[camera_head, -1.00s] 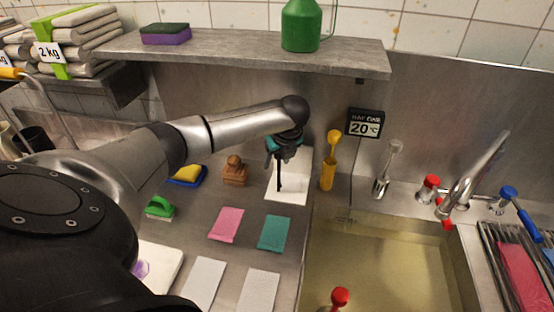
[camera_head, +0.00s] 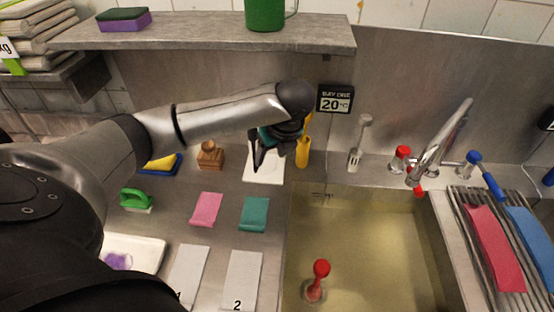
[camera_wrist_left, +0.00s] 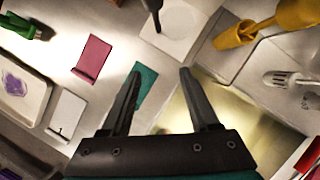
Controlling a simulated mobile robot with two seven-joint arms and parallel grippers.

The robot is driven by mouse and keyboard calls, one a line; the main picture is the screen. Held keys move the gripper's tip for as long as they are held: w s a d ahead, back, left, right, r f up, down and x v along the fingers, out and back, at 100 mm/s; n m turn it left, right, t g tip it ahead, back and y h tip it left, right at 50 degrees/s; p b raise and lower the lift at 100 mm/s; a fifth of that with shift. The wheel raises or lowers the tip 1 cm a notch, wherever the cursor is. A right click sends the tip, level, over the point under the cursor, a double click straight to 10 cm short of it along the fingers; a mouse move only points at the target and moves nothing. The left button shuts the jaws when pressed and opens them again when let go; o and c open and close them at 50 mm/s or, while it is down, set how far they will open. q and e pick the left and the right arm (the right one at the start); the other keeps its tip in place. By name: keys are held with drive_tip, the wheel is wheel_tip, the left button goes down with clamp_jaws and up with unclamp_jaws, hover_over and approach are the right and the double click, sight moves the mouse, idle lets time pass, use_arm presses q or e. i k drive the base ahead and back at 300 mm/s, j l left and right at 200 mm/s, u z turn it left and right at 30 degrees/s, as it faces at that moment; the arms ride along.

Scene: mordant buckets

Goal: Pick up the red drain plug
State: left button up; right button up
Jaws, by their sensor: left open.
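The red drain plug (camera_head: 320,268) stands in the sink (camera_head: 372,225), its red knob on a stem in the yellowish water near the front left of the basin. My left gripper (camera_head: 270,160) is above the white mat (camera_head: 265,177) at the back of the counter, well behind the plug and to its left. In the left wrist view my left gripper (camera_wrist_left: 160,72) has its fingers spread with nothing between them. I cannot make out the plug in that view. My right gripper is not in view.
A yellow tool (camera_head: 303,150) stands close right of my left gripper. A whisk-like tool (camera_head: 360,143), the tap (camera_head: 440,143) and red and blue handles line the sink's back edge. A shelf (camera_head: 210,35) overhangs the counter. Cloths lie on the counter; a rack (camera_head: 470,230) is at right.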

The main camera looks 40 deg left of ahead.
sight(321, 268)
drive_tip(key=k+l, duration=1.25)
